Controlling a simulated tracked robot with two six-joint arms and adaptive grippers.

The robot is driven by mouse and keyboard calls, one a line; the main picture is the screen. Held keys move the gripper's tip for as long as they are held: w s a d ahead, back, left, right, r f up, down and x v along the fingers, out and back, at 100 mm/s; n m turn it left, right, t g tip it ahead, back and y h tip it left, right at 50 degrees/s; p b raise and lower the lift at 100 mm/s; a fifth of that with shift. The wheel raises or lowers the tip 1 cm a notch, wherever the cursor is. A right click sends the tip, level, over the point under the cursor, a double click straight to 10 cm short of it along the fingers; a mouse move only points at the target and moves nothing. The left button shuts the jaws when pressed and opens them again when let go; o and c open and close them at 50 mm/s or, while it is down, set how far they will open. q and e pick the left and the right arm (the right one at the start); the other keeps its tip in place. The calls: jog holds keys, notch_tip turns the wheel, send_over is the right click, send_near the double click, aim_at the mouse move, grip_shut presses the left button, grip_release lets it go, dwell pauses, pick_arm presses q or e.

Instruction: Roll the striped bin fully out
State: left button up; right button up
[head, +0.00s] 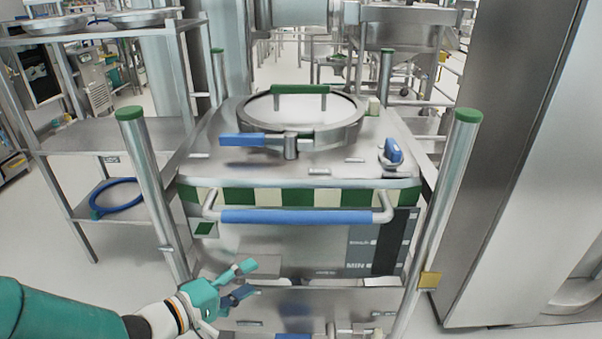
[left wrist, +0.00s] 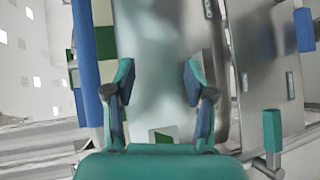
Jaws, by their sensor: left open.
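The striped bin (head: 260,245) is a steel container with a green and cream checkered band, a round lid (head: 300,117) and a blue front bar handle (head: 296,216). It stands in the middle of the head view between green-capped posts. My left gripper (head: 248,280) is open and empty, low in front of the bin's left front face, below the handle. In the left wrist view, its spread fingers (left wrist: 159,82) face the bin's metal front, with the blue handle (left wrist: 88,60) and checkered band (left wrist: 104,42) left of them. My right gripper is not in view.
Green-capped posts (head: 150,190) and (head: 447,200) flank the bin closely. A steel shelf rack (head: 110,140) with a blue hose (head: 118,197) stands at the left. A tall steel cabinet (head: 500,170) is close on the right. Bare floor (head: 55,245) shows at the lower left.

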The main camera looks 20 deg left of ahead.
pick_arm(q)
notch_tip(320, 180, up, 10)
jog(key=s+r+t+h+p, duration=0.1)
jog(key=s+p, duration=0.2)
jog(key=p, duration=0.2)
send_near(296, 222)
jog(key=shift+n+h, duration=0.3)
jog(key=x, duration=1.2)
jog(key=shift+a, duration=0.15)
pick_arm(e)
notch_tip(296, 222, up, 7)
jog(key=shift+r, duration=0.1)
pick_arm(q)
jog(key=shift+f, duration=0.1)
grip_shut()
